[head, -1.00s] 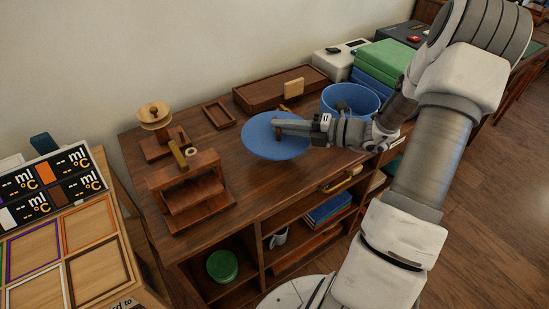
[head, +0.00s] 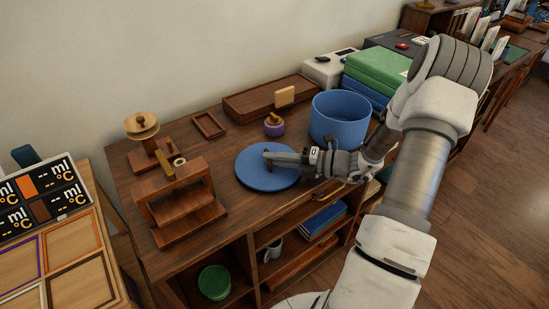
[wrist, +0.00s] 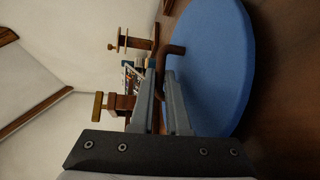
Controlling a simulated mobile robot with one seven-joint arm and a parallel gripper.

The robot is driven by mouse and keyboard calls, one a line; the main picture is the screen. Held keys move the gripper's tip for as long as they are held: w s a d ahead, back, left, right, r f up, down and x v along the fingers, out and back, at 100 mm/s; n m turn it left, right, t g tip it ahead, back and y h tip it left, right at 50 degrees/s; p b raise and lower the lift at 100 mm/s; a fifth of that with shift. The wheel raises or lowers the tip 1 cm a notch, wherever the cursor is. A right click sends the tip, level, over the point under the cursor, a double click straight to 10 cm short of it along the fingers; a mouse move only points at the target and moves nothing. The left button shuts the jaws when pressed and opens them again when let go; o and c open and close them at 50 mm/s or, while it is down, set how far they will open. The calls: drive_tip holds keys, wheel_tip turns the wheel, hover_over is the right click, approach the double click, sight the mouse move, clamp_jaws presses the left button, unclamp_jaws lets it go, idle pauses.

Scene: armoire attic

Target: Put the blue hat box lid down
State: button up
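The blue hat box lid (head: 262,180) is a flat round disc, level on or just above the wooden cabinet top; I cannot tell if it touches. In the wrist view the lid (wrist: 222,70) fills the right side, with its brown handle (wrist: 161,72) at my fingertips. My gripper (head: 270,159) is over the lid's middle and appears shut on that handle. The open blue hat box (head: 338,122) stands upright to the right of the lid, behind my wrist.
A wooden press-like stand (head: 180,205) is on the left. A long wooden tray (head: 262,101) lies at the back. Green and blue boxes (head: 378,70) are stacked at the right. The cabinet's front edge is close.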

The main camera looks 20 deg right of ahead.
drive_tip(key=o, duration=0.4)
drive_tip(key=shift+o, duration=0.2)
drive_tip(key=shift+r, duration=0.15)
drive_tip(key=p+v, duration=0.3)
drive_tip(key=v, duration=0.9)
